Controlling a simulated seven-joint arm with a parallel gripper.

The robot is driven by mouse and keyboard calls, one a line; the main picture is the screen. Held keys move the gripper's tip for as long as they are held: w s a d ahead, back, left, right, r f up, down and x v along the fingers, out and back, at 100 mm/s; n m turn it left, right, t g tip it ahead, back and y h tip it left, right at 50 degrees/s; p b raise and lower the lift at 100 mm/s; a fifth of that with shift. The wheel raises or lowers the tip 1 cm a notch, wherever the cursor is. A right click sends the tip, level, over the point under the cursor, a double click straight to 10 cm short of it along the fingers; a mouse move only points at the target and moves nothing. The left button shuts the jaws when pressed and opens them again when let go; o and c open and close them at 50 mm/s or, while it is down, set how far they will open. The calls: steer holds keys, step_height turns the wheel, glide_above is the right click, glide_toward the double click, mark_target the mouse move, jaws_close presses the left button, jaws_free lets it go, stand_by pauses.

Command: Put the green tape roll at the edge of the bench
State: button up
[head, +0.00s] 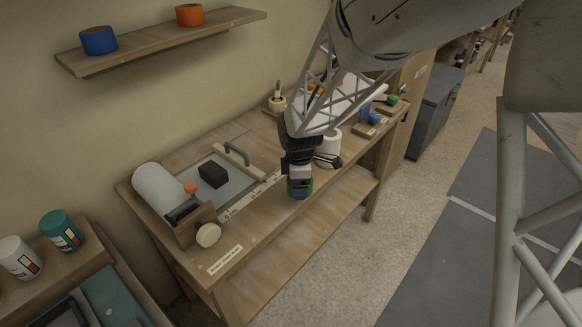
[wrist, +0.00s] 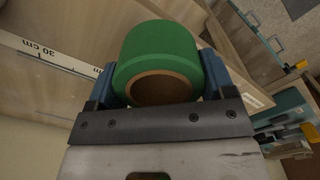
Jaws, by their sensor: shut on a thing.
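The green tape roll (wrist: 157,50) sits between the two fingers of my gripper (wrist: 158,88) in the wrist view, with its brown core facing the camera. My gripper is shut on it. In the head view my gripper (head: 299,178) is over the front edge of the bench (head: 266,224), right of its middle. The green tape roll (head: 300,192) shows below the fingers there, partly hidden by them. I cannot tell whether it touches the bench top.
A white cylinder (head: 328,150) stands close to the right of my gripper. A ruler strip (head: 250,194) lies near the front edge. A wall shelf (head: 160,43) holds blue and orange rolls.

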steer(key=shift+w+a+f, duration=0.1)
steer(key=shift+w+a, duration=0.1)
steer(key=shift+w, duration=0.8)
steer(key=shift+w+a+f, duration=0.1)
steer(key=shift+w+a, duration=0.1)
steer(key=shift+w, duration=0.75)
steer(key=shift+w+a+f, duration=0.1)
steer(key=shift+w+a, duration=0.1)
steer(key=shift+w, duration=0.8)
steer(key=shift+f, duration=1.75)
steer(key=o, duration=0.9)
steer(key=shift+f, duration=0.15)
step_height(320, 180, up, 12)
steer(key=shift+r, duration=0.2)
